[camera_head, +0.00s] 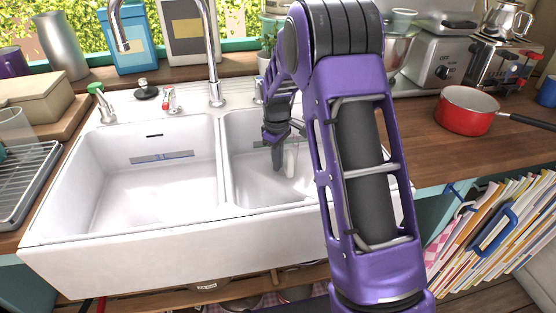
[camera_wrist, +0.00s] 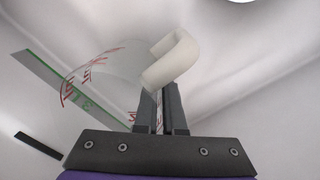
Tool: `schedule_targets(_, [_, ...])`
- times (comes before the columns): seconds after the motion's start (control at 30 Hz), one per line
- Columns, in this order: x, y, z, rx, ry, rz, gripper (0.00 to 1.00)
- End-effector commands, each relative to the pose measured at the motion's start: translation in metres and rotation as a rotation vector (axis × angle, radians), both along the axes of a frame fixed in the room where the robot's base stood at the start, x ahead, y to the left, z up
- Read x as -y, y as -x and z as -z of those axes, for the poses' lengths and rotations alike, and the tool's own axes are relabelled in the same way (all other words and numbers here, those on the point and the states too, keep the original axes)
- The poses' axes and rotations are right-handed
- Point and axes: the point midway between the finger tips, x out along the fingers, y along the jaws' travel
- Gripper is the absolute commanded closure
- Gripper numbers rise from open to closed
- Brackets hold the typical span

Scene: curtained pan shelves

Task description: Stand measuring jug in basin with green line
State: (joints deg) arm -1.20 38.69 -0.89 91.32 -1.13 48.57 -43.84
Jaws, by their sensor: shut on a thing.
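The measuring jug (camera_wrist: 105,85) is clear with red markings and a white handle (camera_wrist: 172,60). My gripper (camera_wrist: 160,100) is shut on the jug near its handle. In the head view my gripper (camera_head: 279,165) reaches down into the right basin (camera_head: 255,190); a pale part of the jug (camera_head: 291,160) shows beside it, the rest hard to make out. In the wrist view a strip with a green line (camera_wrist: 50,75) is on the white basin wall, partly behind the jug. I cannot tell whether the jug touches the basin floor.
The left basin (camera_head: 150,195) is empty and has a strip with a bluish line (camera_head: 162,157) on its back wall. A divider (camera_head: 221,165) separates the basins. The tap (camera_head: 214,75) stands behind them. A red pan (camera_head: 467,112) sits on the right counter.

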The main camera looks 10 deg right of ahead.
Motion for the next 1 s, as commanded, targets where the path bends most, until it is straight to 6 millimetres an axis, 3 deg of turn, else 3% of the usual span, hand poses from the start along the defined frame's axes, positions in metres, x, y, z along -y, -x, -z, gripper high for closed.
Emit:
schedule_targets(0.77, [0.0002, -0.0002, 0.0069, 0.0, 0.0, 0.0, 1.0])
schedule_targets(0.8, [0.0001, -0.0002, 0.0066, 0.001, 0.001, 0.0, 0.9])
schedule_targets(0.9, [0.0002, -0.0002, 0.0064, 0.0, 0.0, 0.0, 0.72])
schedule_targets(1.0, [0.0002, -0.0002, 0.0065, 0.0, 0.0, 0.0, 0.58])
